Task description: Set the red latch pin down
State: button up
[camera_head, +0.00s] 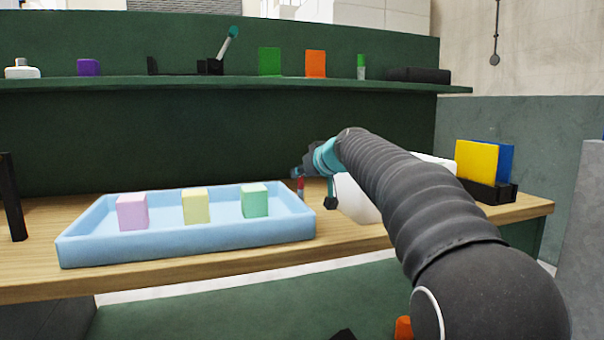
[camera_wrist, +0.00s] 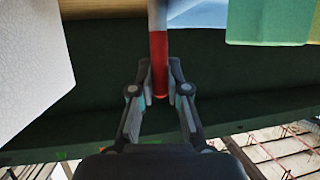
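The red latch pin (camera_wrist: 159,62) is a slim rod with a red end and a pale grey length beyond it. In the wrist view it lies between the two fingertips of my gripper (camera_wrist: 160,80), which close in on both its sides. In the head view the pin (camera_head: 301,187) is small and upright under my gripper (camera_head: 298,173), just behind the tray's right end. Its lower end is close to the wooden table (camera_head: 350,234); I cannot tell whether it touches.
A light-blue tray (camera_head: 190,240) holds pink, yellow and green blocks, left of the pin. A small dark object (camera_head: 330,202) stands right of it, beside a white shape (camera_head: 356,200). A black holder (camera_head: 490,192) with yellow and blue panels is at right. A shelf (camera_head: 230,84) runs behind.

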jog(key=o, duration=0.4)
jog(key=shift+r, duration=0.1)
jog(key=b+v, duration=0.1)
jog(key=v, duration=1.1)
jog(key=shift+r, duration=0.15)
jog(key=s+f+m+g+h, duration=0.1)
jog(key=s+f, duration=0.4)
jog(key=s, duration=0.1)
jog(key=s+f+g+h, duration=0.1)
jog(key=s+f, duration=0.4)
jog(key=s, duration=0.1)
jog(key=s+f+m+g, duration=0.1)
jog(key=s+f, duration=0.4)
jog(key=s, duration=0.1)
jog(key=shift+s+f+m+g+h, duration=0.25)
jog(key=shift+s+m+g+h, duration=0.05)
jog(key=shift+g+h, duration=0.1)
jog(key=shift+o, duration=0.4)
jog(key=s+d+f+m+g+h, duration=0.2)
jog(key=s+d+f+g+h, duration=0.1)
jog(key=s+f, duration=1.5)
jog(key=shift+d, duration=0.45)
